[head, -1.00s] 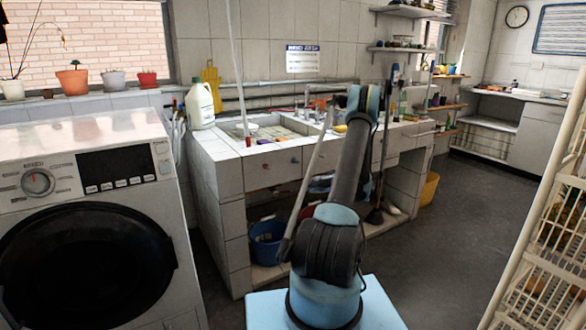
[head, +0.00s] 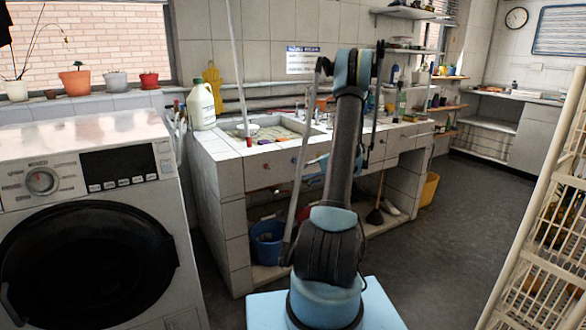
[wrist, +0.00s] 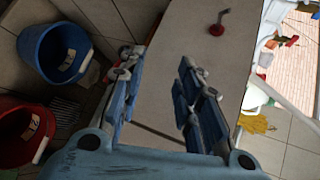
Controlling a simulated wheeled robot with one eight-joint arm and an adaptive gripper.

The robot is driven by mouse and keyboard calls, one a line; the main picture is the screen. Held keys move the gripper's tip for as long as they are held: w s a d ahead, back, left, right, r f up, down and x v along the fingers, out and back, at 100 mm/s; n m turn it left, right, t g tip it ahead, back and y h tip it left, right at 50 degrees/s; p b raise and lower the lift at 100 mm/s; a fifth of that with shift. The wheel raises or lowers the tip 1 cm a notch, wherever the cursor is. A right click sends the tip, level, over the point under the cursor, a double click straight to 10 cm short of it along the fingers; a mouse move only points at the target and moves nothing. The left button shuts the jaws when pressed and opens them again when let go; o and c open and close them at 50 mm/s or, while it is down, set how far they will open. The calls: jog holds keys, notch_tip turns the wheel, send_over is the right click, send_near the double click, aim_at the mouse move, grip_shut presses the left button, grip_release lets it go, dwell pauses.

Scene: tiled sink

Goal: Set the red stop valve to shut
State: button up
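In the wrist view, a small red round valve (wrist: 216,29) with a short lever sticks out from the pale front panel (wrist: 188,30) of the sink unit. It lies beyond my fingertips, towards the top of that picture, and nothing touches it. My gripper (wrist: 160,78) is open and empty, with its two blue fingers apart and the pale panel behind the gap. My arm hides most of my gripper there.
A blue bucket (head: 267,243) stands under the sink unit; it also shows in the wrist view (wrist: 54,52) beside a red bucket (wrist: 22,133). A white jug (head: 201,106) stands on the counter. A washing machine (head: 90,215) is at left, and a white rack (head: 535,230) at right.

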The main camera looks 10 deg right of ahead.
jog(key=s+a+r+g+h, duration=0.1)
jog(key=s+a+r+h, duration=0.1)
jog(key=s+a+r, duration=0.4)
jog(key=shift+s+r+n, duration=0.25)
jog(key=shift+r+n, duration=0.15)
dwell(0.4)
